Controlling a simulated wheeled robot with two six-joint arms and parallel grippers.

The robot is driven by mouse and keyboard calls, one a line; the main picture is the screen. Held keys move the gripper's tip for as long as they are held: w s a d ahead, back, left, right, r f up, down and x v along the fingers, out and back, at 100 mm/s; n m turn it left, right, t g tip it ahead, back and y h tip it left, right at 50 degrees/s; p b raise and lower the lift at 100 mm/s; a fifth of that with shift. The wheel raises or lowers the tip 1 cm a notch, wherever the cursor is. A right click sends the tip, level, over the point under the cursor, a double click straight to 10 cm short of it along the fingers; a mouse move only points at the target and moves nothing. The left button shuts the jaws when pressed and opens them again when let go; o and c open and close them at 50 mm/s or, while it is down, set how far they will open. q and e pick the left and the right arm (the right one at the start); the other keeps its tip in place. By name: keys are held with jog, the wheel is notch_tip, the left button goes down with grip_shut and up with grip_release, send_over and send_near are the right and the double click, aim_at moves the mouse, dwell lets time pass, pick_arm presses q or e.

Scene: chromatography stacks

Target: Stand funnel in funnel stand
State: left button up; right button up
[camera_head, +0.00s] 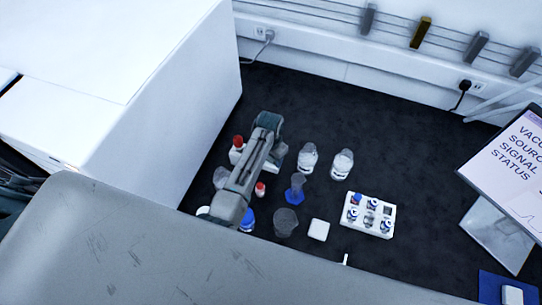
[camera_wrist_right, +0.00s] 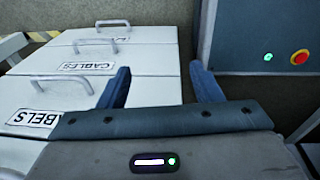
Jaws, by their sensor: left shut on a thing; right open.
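My left gripper (camera_head: 274,157) is over the bench among the glassware, largely hidden by its own arm. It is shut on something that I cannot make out. Just right of it and nearer, a small translucent grey piece (camera_head: 298,180) shows at a blue base (camera_head: 294,197). They may be the funnel and its stand, but they are too small to tell, and I cannot tell whether they touch. My right gripper (camera_wrist_right: 160,85) is open and empty in the right wrist view, away from the bench, in front of labelled drawers.
Two clear bottles (camera_head: 307,159) (camera_head: 342,164), a grey beaker (camera_head: 285,223), a white square block (camera_head: 319,229) and a white vial rack (camera_head: 381,226) stand nearby. Red-capped (camera_head: 238,143) and blue-capped (camera_head: 248,219) containers lie close to my left arm. A white cabinet (camera_head: 165,115) borders the left. The back bench is clear.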

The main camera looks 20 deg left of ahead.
pick_arm(q)
jog(key=shift+s+f, duration=0.3)
jog(key=shift+f, duration=0.05)
jog(key=o, duration=1.1)
jog(key=shift+s+f, duration=0.15)
jog(key=shift+o, duration=1.5)
jog(key=shift+d, duration=0.1)
jog(key=shift+w+a, duration=0.2)
jog(key=shift+w, duration=0.15)
jog(key=shift+r, duration=0.25)
